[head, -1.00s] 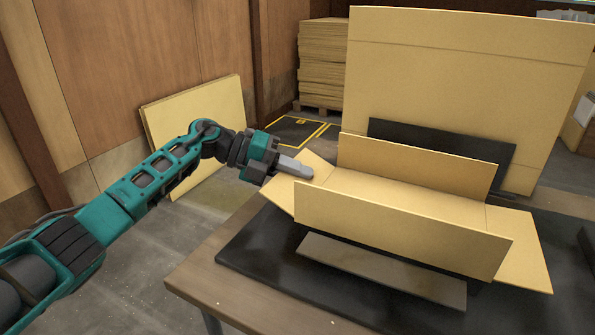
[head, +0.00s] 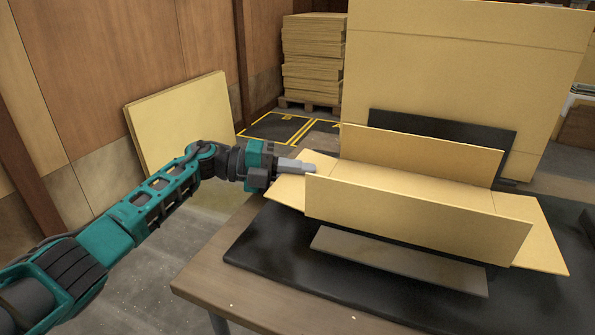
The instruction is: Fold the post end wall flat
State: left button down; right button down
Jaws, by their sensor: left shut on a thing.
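A tan cardboard tray blank (head: 400,180) lies on a black mat on the table. Its two long side walls stand up, the near wall (head: 415,220) and the far wall (head: 430,155). Its left end wall (head: 286,192) and right end wall (head: 540,240) splay outward, low and nearly flat. My left gripper (head: 308,168) reaches in from the left over the left end wall. The contact itself is partly hidden by the fingers. My right gripper is not in view.
A dark plate (head: 395,262) lies before the tray on the mat (head: 255,245), and a dark upright panel (head: 400,122) stands behind. A large cardboard board (head: 460,75) rises at the back. Stacked cardboard (head: 313,55) and a leaning board (head: 180,120) stand beyond the table (head: 200,275).

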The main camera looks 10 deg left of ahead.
pick_arm(q)
jog(key=c, duration=1.3)
grip_release()
jog(key=p+v, duration=0.1)
jog(key=v, duration=1.2)
jog(key=shift+p, duration=0.3)
